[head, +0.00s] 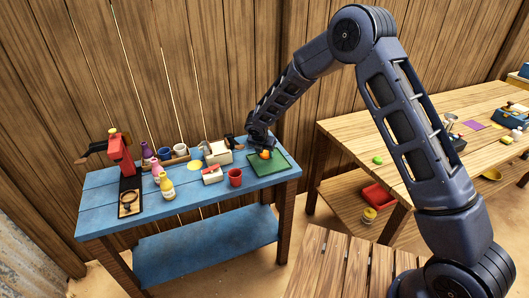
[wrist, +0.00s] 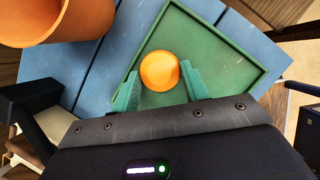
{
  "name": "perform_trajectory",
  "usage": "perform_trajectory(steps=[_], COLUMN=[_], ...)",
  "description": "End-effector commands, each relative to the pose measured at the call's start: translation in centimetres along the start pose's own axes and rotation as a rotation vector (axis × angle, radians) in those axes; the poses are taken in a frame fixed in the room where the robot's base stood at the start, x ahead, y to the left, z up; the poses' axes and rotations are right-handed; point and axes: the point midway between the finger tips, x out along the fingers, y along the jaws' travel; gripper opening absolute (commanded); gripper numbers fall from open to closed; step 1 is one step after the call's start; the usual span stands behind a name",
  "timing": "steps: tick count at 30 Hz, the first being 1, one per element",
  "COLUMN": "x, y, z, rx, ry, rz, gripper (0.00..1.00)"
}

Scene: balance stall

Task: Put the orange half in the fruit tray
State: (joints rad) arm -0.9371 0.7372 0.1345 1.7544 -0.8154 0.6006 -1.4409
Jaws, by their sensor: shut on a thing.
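The orange half (wrist: 160,71) shows as a round orange disc between the two green fingertips of my gripper (wrist: 160,86) in the wrist view. My gripper is shut on it. The green fruit tray (wrist: 222,36) lies under and around it, with a low raised rim. In the head view the orange half (head: 265,154) shows small at the end of my arm, over the tray (head: 278,168) at the right end of the blue table. I cannot tell whether the orange half touches the tray floor.
A red-orange cup (head: 235,177) stands just left of the tray; it looms at the wrist view's upper left (wrist: 90,20). A wooden table (head: 440,135) is at right.

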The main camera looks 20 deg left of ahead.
Motion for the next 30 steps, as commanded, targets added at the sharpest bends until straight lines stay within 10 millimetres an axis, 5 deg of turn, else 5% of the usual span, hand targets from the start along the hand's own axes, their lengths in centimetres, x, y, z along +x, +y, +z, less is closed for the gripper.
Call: perform_trajectory(steps=[2,3,6,19,30], x=[0.2,0.2,0.2,-0.9,-7.7], y=[0.0,0.0,0.0,0.0,0.0], z=[-0.1,-0.1,-0.1,0.1,0.1], rx=[0.0,0.0,0.0,0.0,0.001], ry=[0.0,0.0,0.0,0.0,-0.001], rz=[0.0,0.0,0.0,0.001,0.002], gripper=[0.23,0.51,0.67,0.67,0.67])
